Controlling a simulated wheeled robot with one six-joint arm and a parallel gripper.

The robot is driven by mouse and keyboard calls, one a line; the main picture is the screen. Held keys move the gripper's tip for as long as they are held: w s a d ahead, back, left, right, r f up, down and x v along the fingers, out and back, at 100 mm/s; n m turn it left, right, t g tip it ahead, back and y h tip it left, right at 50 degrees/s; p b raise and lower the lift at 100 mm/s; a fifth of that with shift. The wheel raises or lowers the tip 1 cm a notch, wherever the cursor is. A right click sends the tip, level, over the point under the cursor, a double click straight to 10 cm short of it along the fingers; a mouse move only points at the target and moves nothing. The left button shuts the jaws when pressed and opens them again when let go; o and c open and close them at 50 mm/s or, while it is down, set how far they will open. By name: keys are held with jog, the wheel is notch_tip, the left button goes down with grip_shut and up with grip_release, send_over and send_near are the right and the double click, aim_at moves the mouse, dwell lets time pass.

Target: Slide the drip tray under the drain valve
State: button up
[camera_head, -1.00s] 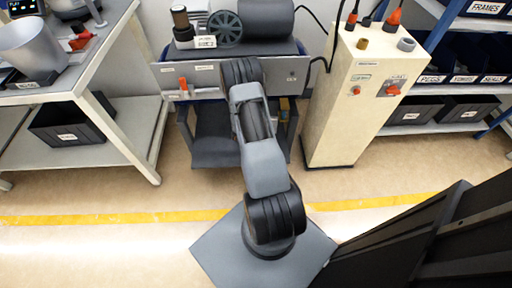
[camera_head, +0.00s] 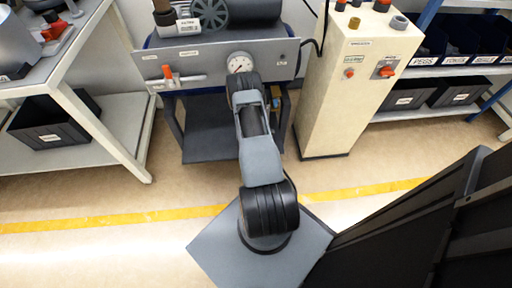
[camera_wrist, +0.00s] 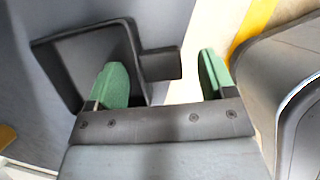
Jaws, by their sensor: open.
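In the wrist view my gripper (camera_wrist: 160,72) is open, with its two green fingers spread apart. A dark grey, thick-rimmed piece (camera_wrist: 60,42), which looks like the drip tray, lies by the left finger. Its short tab (camera_wrist: 160,65) reaches into the gap between the fingers; I cannot tell whether they touch it. In the head view my arm hides the gripper and I cannot make out the tray. What looks like the drain valve, with an orange handle (camera_head: 168,73) and a silver pipe (camera_head: 182,80), sits on the machine's grey front panel (camera_head: 205,62), left of my arm.
A round gauge (camera_head: 239,63) is on the panel. The machine's cart has a dark lower shelf (camera_head: 208,130). A cream cabinet (camera_head: 335,100) stands close on the right. A workbench (camera_head: 118,140) with a black bin (camera_head: 50,130) is on the left. The floor in front is clear.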

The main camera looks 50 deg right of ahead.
jog(key=shift+d+f, duration=0.1)
jog(key=shift+f, duration=0.15)
jog(key=c, duration=1)
jog(key=o, duration=1)
jog(key=p+v, duration=0.4)
jog(key=v, duration=1)
jog(key=shift+f+p, duration=0.1)
jog(key=shift+p, duration=0.25)
